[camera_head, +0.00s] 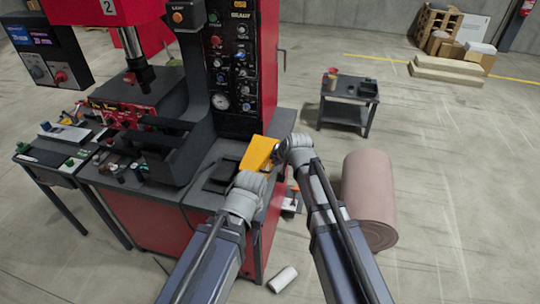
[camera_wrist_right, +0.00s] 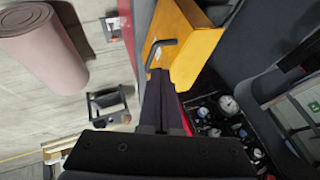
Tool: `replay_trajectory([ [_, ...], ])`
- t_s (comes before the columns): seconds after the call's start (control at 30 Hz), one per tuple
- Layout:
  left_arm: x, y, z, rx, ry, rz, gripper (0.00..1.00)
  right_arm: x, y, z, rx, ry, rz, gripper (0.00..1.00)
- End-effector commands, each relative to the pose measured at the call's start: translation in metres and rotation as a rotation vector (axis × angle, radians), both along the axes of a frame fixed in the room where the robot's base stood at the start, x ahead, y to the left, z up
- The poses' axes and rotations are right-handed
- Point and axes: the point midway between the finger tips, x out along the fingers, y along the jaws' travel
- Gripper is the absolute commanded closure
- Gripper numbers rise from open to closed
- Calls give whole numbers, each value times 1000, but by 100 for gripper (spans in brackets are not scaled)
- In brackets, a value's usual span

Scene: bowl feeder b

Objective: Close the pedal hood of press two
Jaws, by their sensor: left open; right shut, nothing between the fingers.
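Press two is the red machine (camera_head: 135,222) with a "2" sign (camera_head: 108,7) at the upper left of the head view. A yellow hood (camera_head: 258,153) sits at the right edge of its dark worktop, looking tilted. The yellow hood also fills the upper middle of the right wrist view (camera_wrist_right: 197,45), with a bent black handle (camera_wrist_right: 158,50) on it. My right gripper (camera_head: 279,153) is shut and empty, right beside the hood; its dark fingers (camera_wrist_right: 158,85) reach close to the handle, contact unclear. My left gripper (camera_head: 246,178) is open below the hood, its fingers hardly visible.
A pink-brown roll (camera_head: 368,195) stands on the floor right of my right arm. A small dark table (camera_head: 348,98) stands behind it. A white cylinder (camera_head: 283,279) lies on the floor near the press. A control panel (camera_head: 230,65) rises behind the worktop.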

Motion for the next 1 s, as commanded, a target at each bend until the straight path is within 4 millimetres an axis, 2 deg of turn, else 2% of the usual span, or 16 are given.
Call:
replay_trajectory([
  [0.03,0,0,4,0,0,0,55,12,-2,8,23,-18,-25,100],
  [0.1,0,0,4,0,0,0,55,17,-3,10,40,-33,-43,100],
  [0.37,0,0,-3,0,0,0,55,19,-1,4,41,-35,-43,100],
  [0.57,0,0,-20,0,0,1,55,30,3,-14,40,-34,-42,100],
  [1.0,0,0,-72,0,0,2,55,68,19,-66,39,-33,-41,100],
])
